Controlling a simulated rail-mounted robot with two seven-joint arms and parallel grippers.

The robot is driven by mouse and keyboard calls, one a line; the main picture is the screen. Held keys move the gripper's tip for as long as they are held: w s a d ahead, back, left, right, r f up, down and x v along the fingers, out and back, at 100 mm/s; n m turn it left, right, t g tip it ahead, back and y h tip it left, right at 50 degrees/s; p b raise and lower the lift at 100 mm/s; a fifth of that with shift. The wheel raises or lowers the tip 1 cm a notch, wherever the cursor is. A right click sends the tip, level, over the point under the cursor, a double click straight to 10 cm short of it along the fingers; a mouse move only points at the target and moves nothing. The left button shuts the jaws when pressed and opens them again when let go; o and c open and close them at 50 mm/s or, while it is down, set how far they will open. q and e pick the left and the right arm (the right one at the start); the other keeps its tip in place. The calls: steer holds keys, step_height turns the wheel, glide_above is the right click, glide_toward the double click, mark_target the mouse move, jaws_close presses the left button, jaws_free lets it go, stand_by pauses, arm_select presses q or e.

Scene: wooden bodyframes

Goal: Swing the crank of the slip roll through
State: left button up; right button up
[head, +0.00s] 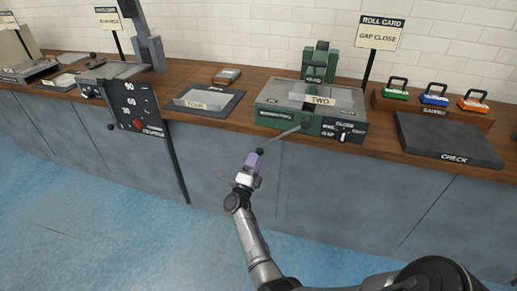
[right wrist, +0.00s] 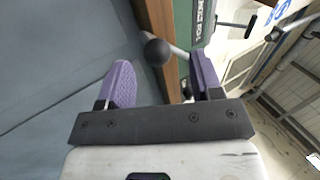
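The slip roll (head: 268,112) is a green and grey machine on the wooden bench in the head view. A plate marked TWO (head: 321,101) sits on it. Its crank (head: 283,136) slants down and left from the green front, past the bench edge, to a dark round knob. My right gripper (head: 254,158) is at the knob end of the crank. In the right wrist view the purple fingers are open, with the dark knob (right wrist: 157,52) between them near the tips. I cannot tell whether either finger touches it. My left gripper is not in view.
A gap lever (head: 343,134) is on the slip roll's front right. A sign (head: 382,32) reads ROLL CARD, GAP CLOSE. A dark CHECK slab (head: 445,139) and coloured gauges (head: 433,96) stand right. A FOUR plate (head: 200,104) lies left. The space before the bench is open floor.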

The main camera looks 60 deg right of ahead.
steer(key=p+v, duration=0.1)
steer(key=v, duration=0.6)
steer(key=shift+a, duration=0.25)
steer(key=shift+s+f, duration=0.1)
steer(key=shift+s, duration=0.05)
